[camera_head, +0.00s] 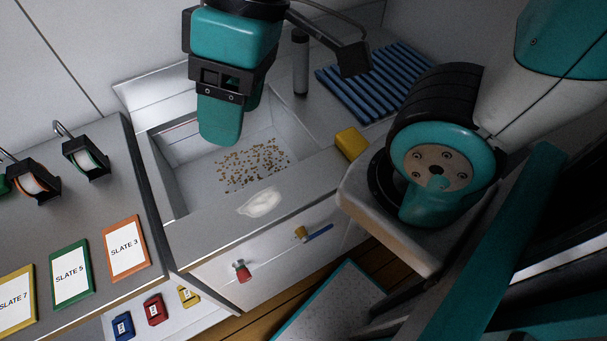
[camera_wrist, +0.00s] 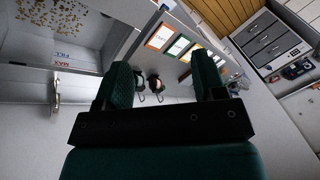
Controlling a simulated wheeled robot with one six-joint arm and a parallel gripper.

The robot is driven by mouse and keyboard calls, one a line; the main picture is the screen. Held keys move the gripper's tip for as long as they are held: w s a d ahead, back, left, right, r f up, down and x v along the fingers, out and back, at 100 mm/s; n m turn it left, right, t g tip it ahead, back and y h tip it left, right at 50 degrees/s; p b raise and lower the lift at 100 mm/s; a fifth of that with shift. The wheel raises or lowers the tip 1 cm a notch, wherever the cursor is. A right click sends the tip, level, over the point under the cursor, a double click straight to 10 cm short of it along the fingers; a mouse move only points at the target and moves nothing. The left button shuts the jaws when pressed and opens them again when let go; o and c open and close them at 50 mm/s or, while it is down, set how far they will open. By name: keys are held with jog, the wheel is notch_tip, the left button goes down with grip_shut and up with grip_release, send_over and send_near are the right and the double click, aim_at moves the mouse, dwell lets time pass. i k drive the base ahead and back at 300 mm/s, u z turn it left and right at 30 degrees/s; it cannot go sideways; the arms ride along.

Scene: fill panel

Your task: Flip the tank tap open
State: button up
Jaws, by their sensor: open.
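My gripper (camera_head: 238,112) hangs over the open grey tank (camera_head: 178,205), its teal fingers pointing down, apart and empty. The wrist view shows both fingers (camera_wrist: 164,80) with nothing between them. On the tank's front face are a small brass fitting with a blue lever (camera_head: 319,232) and a red-handled fitting (camera_head: 241,271). A pale metal fitting (camera_wrist: 56,94) stands by the tank wall in the wrist view. I cannot tell which fitting is the tank tap. My gripper touches none of them.
Brown grains (camera_head: 250,165) lie on the tank floor. A yellow block (camera_head: 351,144) and a white patch (camera_head: 261,201) are on the rim. A blue ribbed rack (camera_head: 372,80) and grey cylinder (camera_head: 300,62) stand behind. Slate cards (camera_head: 126,248) lie on the left counter.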

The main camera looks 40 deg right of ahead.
aim_at(305, 240)
jog(key=k, duration=1)
jog(key=z, duration=0.95)
jog(key=i, duration=0.6)
jog(key=u, duration=1.3)
jog(key=k, duration=1.15)
jog(key=u, duration=0.2)
